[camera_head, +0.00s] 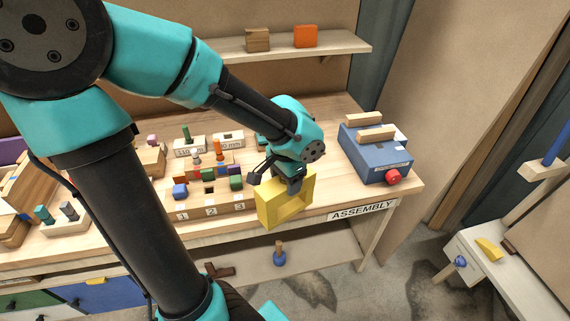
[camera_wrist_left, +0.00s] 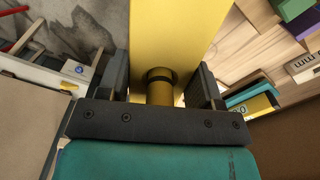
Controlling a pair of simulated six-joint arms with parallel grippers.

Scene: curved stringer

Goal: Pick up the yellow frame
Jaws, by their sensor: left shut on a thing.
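The yellow frame (camera_head: 269,206) is a hollow square block in the head view, at the front edge of the workbench left of the ASSEMBLY label. My left gripper (camera_head: 289,184) comes down on it from above. In the left wrist view the frame (camera_wrist_left: 172,32) fills the upper middle, and a short yellow peg on it (camera_wrist_left: 160,92) sits between the fingers of my left gripper (camera_wrist_left: 160,88). The gripper is shut on this peg. Whether the frame touches the bench is hard to tell. My right gripper is not in view.
A blue box (camera_head: 372,158) with a red knob stands to the right on the workbench (camera_head: 325,188). A numbered wooden block (camera_head: 211,210) and several small coloured pieces lie to the left. A shelf (camera_head: 340,43) runs behind. A lower shelf (camera_head: 318,250) is beneath.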

